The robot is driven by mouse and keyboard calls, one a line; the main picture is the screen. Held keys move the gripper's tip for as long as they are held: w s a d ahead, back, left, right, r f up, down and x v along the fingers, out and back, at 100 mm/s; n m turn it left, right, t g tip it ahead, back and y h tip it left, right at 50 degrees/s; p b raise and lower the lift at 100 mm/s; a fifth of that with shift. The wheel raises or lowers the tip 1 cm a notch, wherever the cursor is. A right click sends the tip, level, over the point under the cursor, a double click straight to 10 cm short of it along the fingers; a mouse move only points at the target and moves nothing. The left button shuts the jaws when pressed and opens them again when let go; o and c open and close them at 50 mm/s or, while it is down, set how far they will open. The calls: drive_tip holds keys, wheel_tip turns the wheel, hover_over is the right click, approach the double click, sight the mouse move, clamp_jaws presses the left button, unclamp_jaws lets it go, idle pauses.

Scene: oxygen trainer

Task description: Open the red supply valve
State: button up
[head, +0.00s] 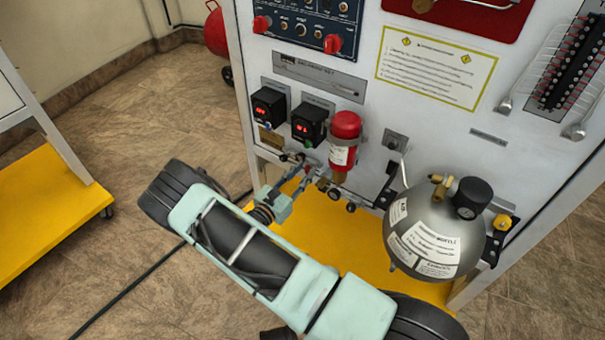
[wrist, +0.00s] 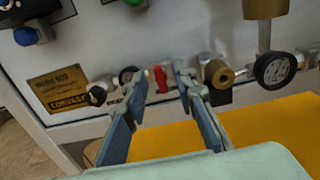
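The red supply valve shows in the wrist view as a small red handle (wrist: 161,79) on the silver piping along the white panel. My gripper (wrist: 160,74) is open, with one finger to the left of the red handle and one to the right. Gaps show on both sides of the handle; I cannot tell how far it is in depth from the fingertips. In the head view my gripper (head: 299,166) reaches to the piping low on the panel, below the black display boxes. The red handle is too small to make out there.
A red cylinder (head: 344,144) hangs just right of my gripper, and a grey round tank (head: 436,232) stands farther right. A brass fitting (wrist: 218,73) and a black gauge (wrist: 275,69) are right of the fingers. A yellow shelf (head: 345,236) lies below.

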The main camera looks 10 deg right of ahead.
clamp_jaws()
drive_tip(key=shift+n, duration=0.3)
drive_tip(key=shift+a+f+n+p, duration=0.1)
drive_tip(key=shift+n+p, duration=0.1)
drive_tip(key=shift+n, duration=4.1)
drive_tip(key=shift+a+f+n+p, duration=0.1)
drive_tip(key=shift+n+p, duration=0.1)
drive_tip(key=shift+n, duration=4.1)
drive_tip(key=shift+d, duration=0.1)
